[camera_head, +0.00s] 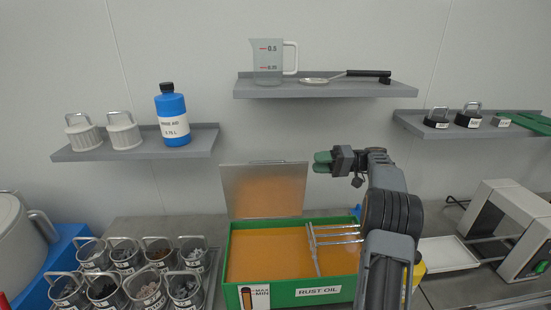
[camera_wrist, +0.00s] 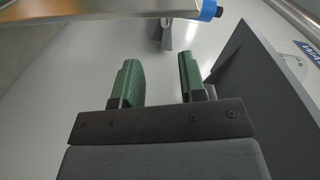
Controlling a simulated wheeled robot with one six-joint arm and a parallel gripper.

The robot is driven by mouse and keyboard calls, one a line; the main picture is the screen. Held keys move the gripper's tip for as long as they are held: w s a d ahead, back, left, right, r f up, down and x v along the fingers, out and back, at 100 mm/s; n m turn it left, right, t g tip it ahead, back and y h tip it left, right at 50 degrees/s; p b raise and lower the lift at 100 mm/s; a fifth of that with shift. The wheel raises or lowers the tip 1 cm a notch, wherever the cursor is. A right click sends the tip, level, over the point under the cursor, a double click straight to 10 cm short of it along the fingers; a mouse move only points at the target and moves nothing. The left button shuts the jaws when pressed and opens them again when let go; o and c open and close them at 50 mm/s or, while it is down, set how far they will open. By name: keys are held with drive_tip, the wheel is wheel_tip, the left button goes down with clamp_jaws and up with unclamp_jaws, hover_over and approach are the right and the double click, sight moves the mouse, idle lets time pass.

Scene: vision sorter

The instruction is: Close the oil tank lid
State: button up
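The oil tank (camera_head: 288,290) is a green box labelled "RUST OIL", full of orange oil. Its lid (camera_head: 264,190) is a translucent grey-orange panel standing up, tilted back, at the tank's rear left edge. My gripper (camera_head: 322,162) hangs in the air to the right of the lid's top edge, with its green fingers pointing left. In the wrist view its two green fingers (camera_wrist: 160,82) are apart with nothing between them. A panel edge, perhaps the lid, crosses the top of the wrist view.
A metal fork-like rack (camera_head: 316,245) rests in the oil. A rack of several metal cups (camera_head: 140,270) stands left of the tank. Shelves hold a blue bottle (camera_head: 172,118), a measuring jug (camera_head: 268,62) and black weights (camera_head: 468,117). A grey machine (camera_head: 510,225) stands at the right.

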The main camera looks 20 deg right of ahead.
drive_tip(key=x, duration=0.3)
drive_tip(key=p+x, duration=0.1)
drive_tip(key=x, duration=0.3)
drive_tip(key=r+p+x, duration=0.1)
drive_tip(key=x, duration=0.3)
drive_tip(key=shift+w+a, duration=0.15)
drive_tip(key=shift+w, duration=0.15)
drive_tip(key=shift+p+x, duration=0.4)
drive_tip(key=shift+x, duration=0.55)
clamp_jaws()
drive_tip(key=shift+f, duration=0.1)
